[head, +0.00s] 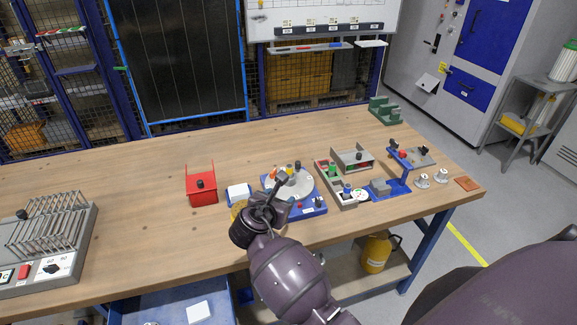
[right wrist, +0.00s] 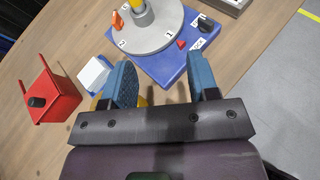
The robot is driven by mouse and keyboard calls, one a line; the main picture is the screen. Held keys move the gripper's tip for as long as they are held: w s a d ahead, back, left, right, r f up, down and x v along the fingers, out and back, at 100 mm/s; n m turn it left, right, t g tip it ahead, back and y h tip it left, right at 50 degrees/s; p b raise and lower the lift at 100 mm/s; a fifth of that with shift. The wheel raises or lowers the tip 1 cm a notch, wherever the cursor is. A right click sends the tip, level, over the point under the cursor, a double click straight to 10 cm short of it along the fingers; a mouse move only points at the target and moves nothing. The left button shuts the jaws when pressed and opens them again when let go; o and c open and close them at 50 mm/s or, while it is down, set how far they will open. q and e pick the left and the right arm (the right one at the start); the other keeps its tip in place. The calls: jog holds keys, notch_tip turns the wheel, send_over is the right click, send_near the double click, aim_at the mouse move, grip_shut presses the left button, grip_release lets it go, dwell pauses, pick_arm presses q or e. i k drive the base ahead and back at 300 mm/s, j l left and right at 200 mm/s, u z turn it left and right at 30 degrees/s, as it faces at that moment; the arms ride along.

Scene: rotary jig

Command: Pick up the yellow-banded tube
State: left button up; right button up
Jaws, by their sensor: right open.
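The rotary jig is a grey disc on a blue base (head: 313,209); in the right wrist view its disc (right wrist: 158,38) is at the top, with numbers on it. The yellow-banded tube (right wrist: 140,14) stands on the disc at the top edge of that view, its upper end cut off. In the head view a small yellow piece (head: 289,169) on the disc looks like it. My right gripper (head: 273,196) is above the jig's near left side; in its wrist view the two blue fingers (right wrist: 162,75) are wide apart with nothing between them. My left gripper does not show.
An orange piece (right wrist: 117,20) stands on the disc left of the tube. A red box (head: 202,190) and a white-topped block (head: 238,192) lie left of the jig. Grey trays (head: 350,160) and a blue stand (head: 399,172) are to the right.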

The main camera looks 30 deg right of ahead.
aim_at(290, 168)
jog(key=i+l, duration=0.65)
jog(key=l, duration=0.15)
